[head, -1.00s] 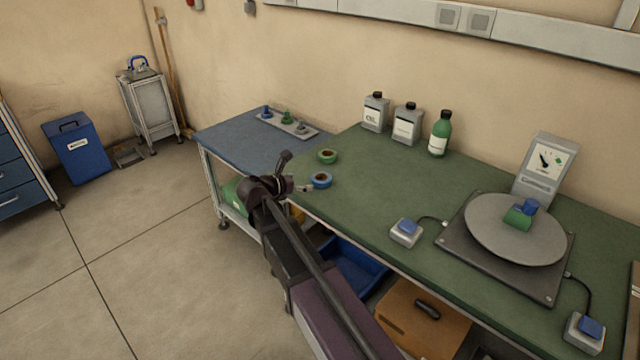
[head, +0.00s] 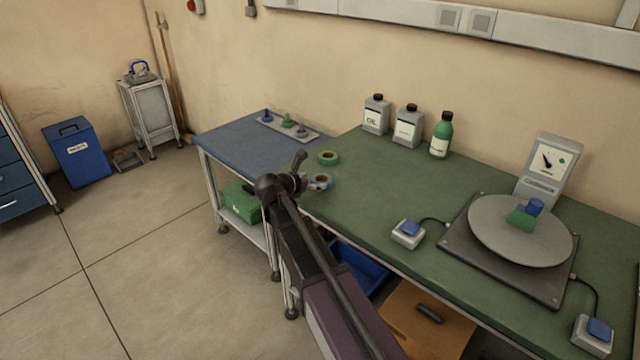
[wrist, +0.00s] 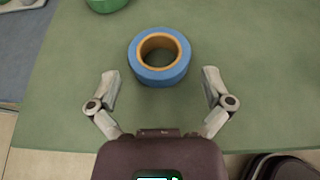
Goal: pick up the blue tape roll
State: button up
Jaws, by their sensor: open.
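The blue tape roll (wrist: 160,75) lies flat on the green bench top, its tan core facing up in the wrist view. In the head view the blue tape roll (head: 321,182) is partly hidden behind my wrist. My gripper (wrist: 160,83) is open, one finger to the left and one to the right of the roll, with gaps on both sides. Nothing is between the fingers' grip pads in contact. In the head view my gripper (head: 308,183) is at the bench's left front corner, mostly hidden by my arm.
A green tape roll (head: 328,157) lies just behind the blue one. A blue side table (head: 235,142) adjoins the green bench (head: 375,200) at left. Bottles (head: 407,125) stand at the back. A turntable (head: 500,245) with blocks is at right. The bench middle is clear.

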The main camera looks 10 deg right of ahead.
aim_at(326, 179)
jog(key=shift+b+x, duration=0.65)
jog(key=shift+x, duration=1.45)
jog(key=c, duration=0.7)
